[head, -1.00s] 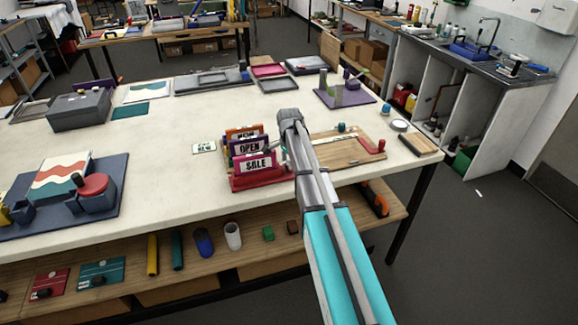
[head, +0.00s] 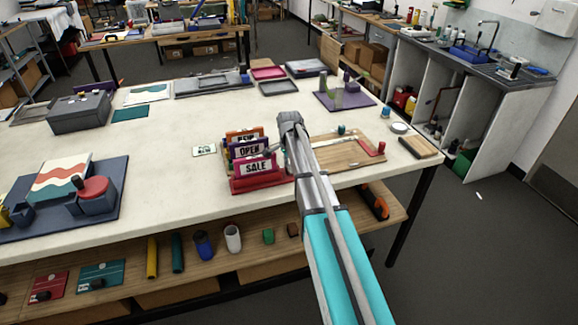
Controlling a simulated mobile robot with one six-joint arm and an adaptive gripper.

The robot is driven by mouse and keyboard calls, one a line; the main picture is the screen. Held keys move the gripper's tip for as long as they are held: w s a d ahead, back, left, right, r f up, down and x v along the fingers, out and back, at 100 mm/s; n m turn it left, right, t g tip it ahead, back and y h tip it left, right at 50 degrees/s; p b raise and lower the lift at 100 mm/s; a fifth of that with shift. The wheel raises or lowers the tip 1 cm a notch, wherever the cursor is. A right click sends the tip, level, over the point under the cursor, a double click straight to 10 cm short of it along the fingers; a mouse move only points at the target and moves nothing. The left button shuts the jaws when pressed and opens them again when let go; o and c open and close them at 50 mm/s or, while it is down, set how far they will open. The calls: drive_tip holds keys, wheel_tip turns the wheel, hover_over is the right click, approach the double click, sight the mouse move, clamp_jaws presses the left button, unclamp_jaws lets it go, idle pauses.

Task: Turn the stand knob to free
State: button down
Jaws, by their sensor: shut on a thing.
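The sign stand (head: 262,184) is a red-pink rack on the near edge of the white table. It holds upright cards, including a pink SALE card (head: 256,168), a purple OPEN card (head: 249,151) and an orange card behind. My gripper (head: 272,152) is at the rack's right side, beside the cards, below the grey wrist at the end of my arm. Its fingers are small and partly hidden, and it is shut on what seems to be the stand knob. The knob itself is hidden, so its setting cannot be read.
A wooden board (head: 345,152) with a red piece lies right of my arm. A small white card (head: 204,149) lies left of the stand. A navy board (head: 112,198) with a red round part is at far left. The table's middle is clear.

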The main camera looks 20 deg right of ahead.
drive_tip(key=n, duration=0.8)
drive_tip(key=shift+n, duration=0.4)
drive_tip(key=n, duration=0.4)
drive_tip(key=shift+n, duration=2.5)
drive_tip(key=shift+c, duration=1.3)
unclamp_jaws()
